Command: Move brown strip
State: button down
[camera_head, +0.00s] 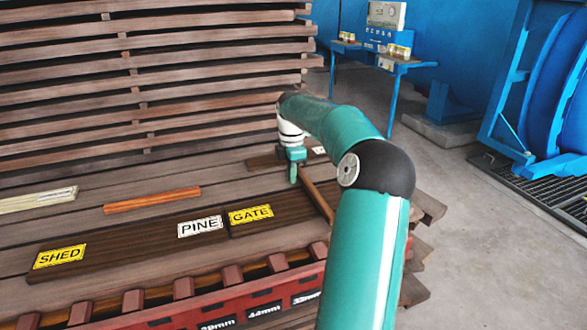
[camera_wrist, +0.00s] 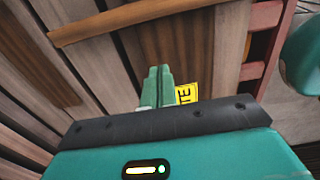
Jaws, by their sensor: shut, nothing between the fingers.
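Two narrow brown strips lie on the slatted deck. One brown strip (camera_head: 318,201) lies at an angle just right of my gripper (camera_head: 293,176); it crosses the top of the wrist view (camera_wrist: 140,22). A second, more orange strip (camera_head: 152,200) lies left of my gripper, behind the dark labelled boards. My gripper points down over the deck; its fingers are together and empty in the wrist view (camera_wrist: 158,74). They appear apart from the near strip. I cannot tell their exact height above the deck.
Dark boards carry yellow SHED (camera_head: 60,257), white PINE (camera_head: 200,227) and yellow GATE (camera_head: 251,214) labels. A pale strip (camera_head: 38,200) lies far left. A red slotted rack (camera_head: 230,298) runs along the front. Stacked planks (camera_head: 150,90) rise behind. Concrete floor (camera_head: 480,240) is clear at right.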

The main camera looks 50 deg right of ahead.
aim_at(303, 196)
notch_tip(303, 196, down, 6)
jog(key=shift+a+r, duration=0.1)
jog(key=shift+r, duration=0.1)
jog(key=s+d, duration=0.1)
jog(key=d, duration=0.2)
jog(key=shift+s+f, duration=0.15)
jog(key=shift+s, duration=0.2)
jog(key=shift+s+d, duration=0.1)
jog(key=shift+d, duration=0.15)
